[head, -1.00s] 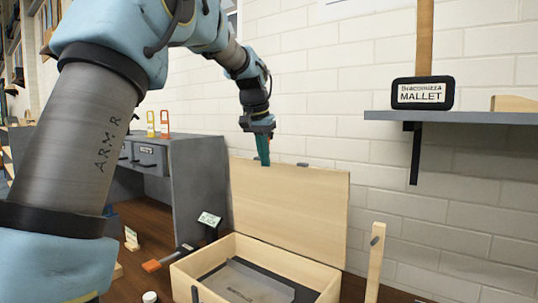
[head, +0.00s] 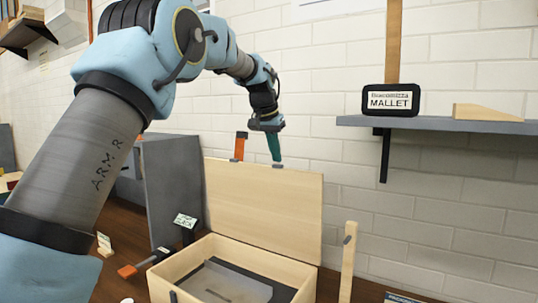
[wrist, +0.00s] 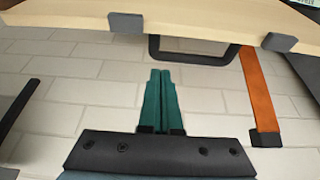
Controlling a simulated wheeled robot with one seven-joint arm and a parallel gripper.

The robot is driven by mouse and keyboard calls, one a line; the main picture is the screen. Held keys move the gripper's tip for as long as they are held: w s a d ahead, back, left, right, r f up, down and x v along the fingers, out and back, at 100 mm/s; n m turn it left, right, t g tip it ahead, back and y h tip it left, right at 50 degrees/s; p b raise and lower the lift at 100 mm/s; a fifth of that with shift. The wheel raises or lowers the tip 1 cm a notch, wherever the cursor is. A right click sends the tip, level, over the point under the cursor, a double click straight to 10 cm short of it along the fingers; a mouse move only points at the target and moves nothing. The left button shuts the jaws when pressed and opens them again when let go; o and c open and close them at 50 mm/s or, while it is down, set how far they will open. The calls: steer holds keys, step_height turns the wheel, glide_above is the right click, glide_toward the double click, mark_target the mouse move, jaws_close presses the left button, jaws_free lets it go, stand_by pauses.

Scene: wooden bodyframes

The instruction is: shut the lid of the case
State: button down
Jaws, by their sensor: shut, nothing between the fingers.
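The case (head: 168,280) is a light wooden box on the dark bench, with its lid (head: 262,205) standing upright, open. The lid's top edge carries two small grey clips, and the edge also shows across the top of the wrist view (wrist: 190,22). My gripper (head: 275,160) has teal fingers, shut and empty, pointing down at the lid's top edge near the right clip. In the wrist view the fingertips (wrist: 160,72) are on the wall side, with a gap in the picture between them and the lid edge. Whether they touch the lid is unclear.
An orange strip with a dark end (head: 239,147) stands behind the lid, left of my gripper. A wall shelf (head: 440,124) with a mallet sign is at right. A wooden post (head: 348,262) stands right of the case. A grey cabinet (head: 175,190) is at left.

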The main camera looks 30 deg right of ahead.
steer(key=a, duration=0.1)
steer(key=s+a, duration=0.1)
steer(key=s+a+p, duration=0.1)
steer(key=shift+a+f, duration=0.1)
steer(key=shift+f, duration=0.3)
steer(key=shift+a+f+b, duration=0.1)
steer(key=shift+b, duration=0.25)
